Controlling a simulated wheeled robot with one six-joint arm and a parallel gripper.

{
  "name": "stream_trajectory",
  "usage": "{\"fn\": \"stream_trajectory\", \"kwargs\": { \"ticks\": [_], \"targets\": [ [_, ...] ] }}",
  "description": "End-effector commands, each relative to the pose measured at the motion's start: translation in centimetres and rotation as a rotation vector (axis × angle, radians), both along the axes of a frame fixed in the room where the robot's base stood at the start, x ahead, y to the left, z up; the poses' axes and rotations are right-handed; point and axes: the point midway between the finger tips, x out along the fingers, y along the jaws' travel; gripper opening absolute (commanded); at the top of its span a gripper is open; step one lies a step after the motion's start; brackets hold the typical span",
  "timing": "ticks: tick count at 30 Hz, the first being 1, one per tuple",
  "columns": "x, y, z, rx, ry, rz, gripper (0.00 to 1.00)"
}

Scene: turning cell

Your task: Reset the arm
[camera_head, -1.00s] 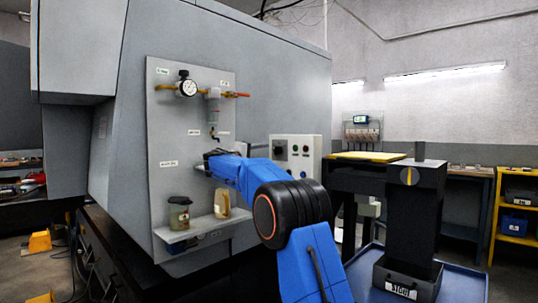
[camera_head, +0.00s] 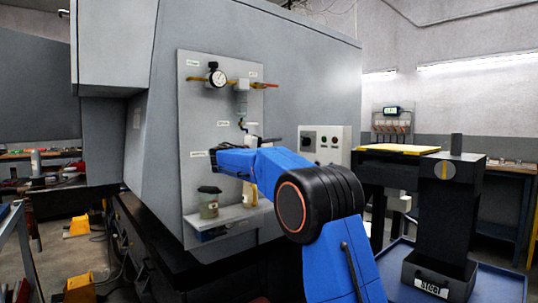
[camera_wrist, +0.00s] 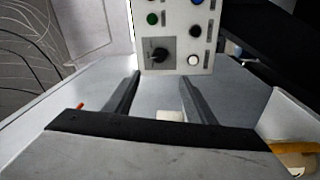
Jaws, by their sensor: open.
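My blue arm reaches left in the head view, in front of a grey panel on the machine's side. My gripper (camera_head: 212,165) is small and partly hidden there, near the panel's middle. In the wrist view, my gripper (camera_wrist: 158,92) shows two dark fingers standing well apart. A small white object (camera_wrist: 169,115) shows between them, but I cannot tell how far beyond them it is. No object is visibly held.
A black stand (camera_head: 446,215) is at right.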

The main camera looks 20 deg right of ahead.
Motion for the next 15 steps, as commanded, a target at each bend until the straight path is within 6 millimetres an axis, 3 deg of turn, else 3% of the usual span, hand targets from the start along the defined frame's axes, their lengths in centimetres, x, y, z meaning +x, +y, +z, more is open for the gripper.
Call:
{"fn": "stream_trajectory", "kwargs": {
  "ticks": [8,11,15],
  "targets": [
    [-1.2,-0.5,-0.2,0.029,0.010,0.001,0.50],
    [-3.3,-1.3,-0.8,0.084,0.033,0.003,0.50],
    [-7.7,-2.5,-2.6,0.195,0.078,0.012,0.50]
  ]
}}
